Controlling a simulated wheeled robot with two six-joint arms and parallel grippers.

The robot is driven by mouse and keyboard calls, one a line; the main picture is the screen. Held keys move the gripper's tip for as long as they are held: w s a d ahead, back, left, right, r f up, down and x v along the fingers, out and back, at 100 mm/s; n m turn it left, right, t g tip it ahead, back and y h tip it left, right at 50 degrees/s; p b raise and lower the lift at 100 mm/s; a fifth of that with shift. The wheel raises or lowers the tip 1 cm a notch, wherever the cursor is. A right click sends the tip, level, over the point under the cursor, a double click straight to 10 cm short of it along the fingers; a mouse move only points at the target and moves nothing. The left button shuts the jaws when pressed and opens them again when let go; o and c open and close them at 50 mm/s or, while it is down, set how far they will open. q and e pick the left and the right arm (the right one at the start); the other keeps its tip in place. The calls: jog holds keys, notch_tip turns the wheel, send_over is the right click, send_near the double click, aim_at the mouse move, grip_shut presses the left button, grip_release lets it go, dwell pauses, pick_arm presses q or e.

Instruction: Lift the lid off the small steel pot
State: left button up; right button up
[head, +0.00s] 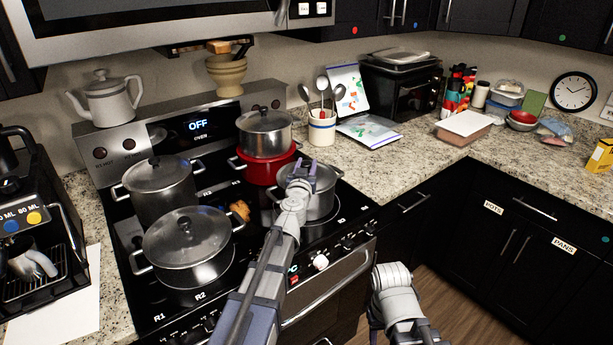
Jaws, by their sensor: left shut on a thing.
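The small steel pot (321,206) stands on the front right burner of the black stove, with a side handle toward the right. Its lid (325,177) shows as a pale round top, partly hidden by my left gripper. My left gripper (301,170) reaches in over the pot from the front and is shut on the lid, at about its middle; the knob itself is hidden. I cannot tell whether the lid sits on the rim or slightly above it. My right arm is low at the bottom right, its gripper out of view.
A lidded steel pot on a red pot (265,168) stands close behind. Two larger lidded pots (187,238) (159,188) fill the stove's left side. A utensil crock (322,130) stands on the counter behind. The counter (400,165) to the right has clear room.

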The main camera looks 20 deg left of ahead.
aim_at(307, 163)
pick_arm(q)
jog(key=shift+r, duration=0.1)
grip_shut()
notch_tip(307, 163, up, 10)
jog(key=p, duration=1)
